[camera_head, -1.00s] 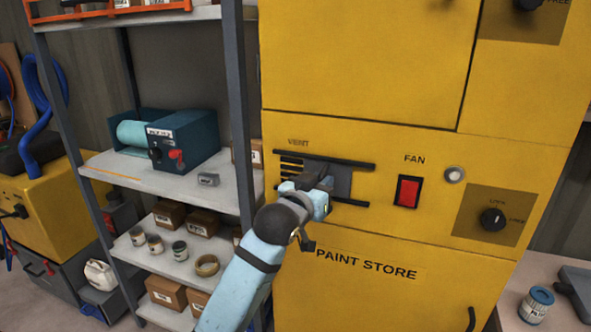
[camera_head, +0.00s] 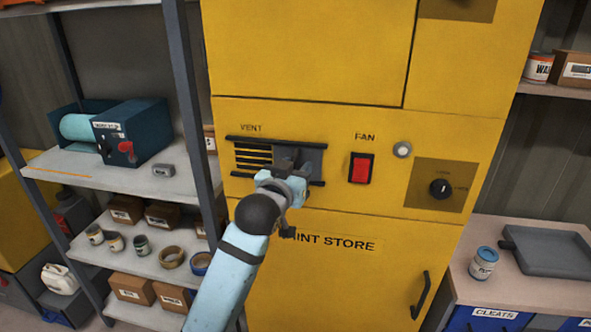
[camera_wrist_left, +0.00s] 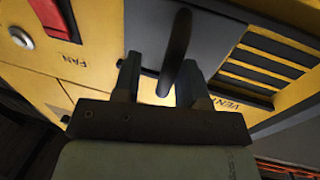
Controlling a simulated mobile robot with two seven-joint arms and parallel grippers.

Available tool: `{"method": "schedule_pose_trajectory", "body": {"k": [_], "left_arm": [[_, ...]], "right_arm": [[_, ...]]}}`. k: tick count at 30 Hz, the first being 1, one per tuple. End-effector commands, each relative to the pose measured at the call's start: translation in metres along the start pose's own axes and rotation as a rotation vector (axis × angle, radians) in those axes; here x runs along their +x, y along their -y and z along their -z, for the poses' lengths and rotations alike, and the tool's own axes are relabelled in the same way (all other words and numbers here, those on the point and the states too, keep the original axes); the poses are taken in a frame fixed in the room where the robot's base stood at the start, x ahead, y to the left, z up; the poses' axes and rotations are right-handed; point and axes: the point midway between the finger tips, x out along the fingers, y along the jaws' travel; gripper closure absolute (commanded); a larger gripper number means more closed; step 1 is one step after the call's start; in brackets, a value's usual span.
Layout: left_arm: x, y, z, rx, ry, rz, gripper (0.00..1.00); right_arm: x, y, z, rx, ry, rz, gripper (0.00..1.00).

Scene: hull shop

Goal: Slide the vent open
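The vent (camera_head: 253,155) is on the front of the yellow cabinet, with dark slots at its left and a dark sliding plate (camera_head: 311,163) at its right, between two rails. Several slots are uncovered. In the left wrist view, the plate (camera_wrist_left: 215,35) carries a dark upright handle (camera_wrist_left: 178,45). My left gripper (camera_head: 288,178) is at this handle. Its fingers (camera_wrist_left: 160,85) stand apart on either side of it, with a visible gap on the left and the handle close to or touching the right finger. My right gripper is not in view.
A red fan switch (camera_head: 361,168) and a dark knob (camera_head: 440,188) are right of the vent. A shelf rack (camera_head: 185,110) with boxes and tins stands close on the left.

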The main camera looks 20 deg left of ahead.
Motion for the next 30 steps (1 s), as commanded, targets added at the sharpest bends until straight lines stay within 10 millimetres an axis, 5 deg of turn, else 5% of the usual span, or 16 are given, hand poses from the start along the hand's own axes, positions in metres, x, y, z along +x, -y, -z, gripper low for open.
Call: {"method": "schedule_pose_trajectory", "body": {"k": [7,21,30], "left_arm": [[-0.013,0.0,-0.001,0.0,0.001,0.001,0.61],[-0.112,0.0,-0.001,-0.002,0.001,0.0,0.61],[-0.138,0.0,0.0,-0.001,0.0,-0.001,0.61]], "right_arm": [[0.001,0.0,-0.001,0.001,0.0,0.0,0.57],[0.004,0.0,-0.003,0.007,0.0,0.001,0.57],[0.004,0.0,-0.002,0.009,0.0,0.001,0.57]]}}
